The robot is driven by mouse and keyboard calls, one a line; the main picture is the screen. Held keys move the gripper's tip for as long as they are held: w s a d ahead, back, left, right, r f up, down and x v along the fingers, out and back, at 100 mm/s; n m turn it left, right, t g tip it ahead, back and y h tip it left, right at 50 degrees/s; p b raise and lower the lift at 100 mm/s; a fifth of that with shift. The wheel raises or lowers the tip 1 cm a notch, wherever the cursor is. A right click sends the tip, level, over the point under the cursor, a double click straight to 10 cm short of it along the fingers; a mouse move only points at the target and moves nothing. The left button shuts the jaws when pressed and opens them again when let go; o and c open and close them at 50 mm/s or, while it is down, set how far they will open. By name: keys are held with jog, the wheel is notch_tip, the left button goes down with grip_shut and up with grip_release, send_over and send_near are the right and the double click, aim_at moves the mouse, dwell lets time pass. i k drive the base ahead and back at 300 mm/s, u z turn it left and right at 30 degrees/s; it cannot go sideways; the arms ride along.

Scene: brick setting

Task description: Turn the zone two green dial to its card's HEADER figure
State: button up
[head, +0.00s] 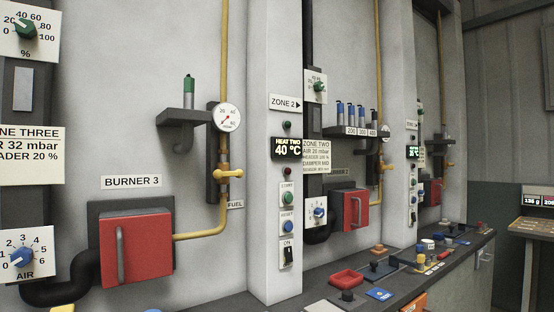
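The zone two green dial (319,87) sits on a small white scale plate high on the wall, right of the ZONE 2 sign (286,103). Its pointer setting is too small to read. Below it hangs the ZONE TWO card (316,157); its HEADER line looks like 100 %, but the print is small and I cannot be sure. Another green dial (25,28) at the top left stands above the zone three card (30,155), which reads 20 %. My gripper is not in view.
A pillar (275,210) carries a HEAT TWO display (287,148) and several buttons. A blue dial (319,211) and red burner box (360,208) are below the card. A cluttered bench (330,285) runs along the wall.

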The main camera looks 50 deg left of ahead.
aim_at(320, 85)
jog(key=u, duration=0.9)
jog(key=i, duration=0.8)
jog(key=u, duration=0.8)
jog(key=k, duration=0.6)
jog(key=z, duration=0.6)
jog(key=i, duration=1.05)
jog(key=u, duration=0.05)
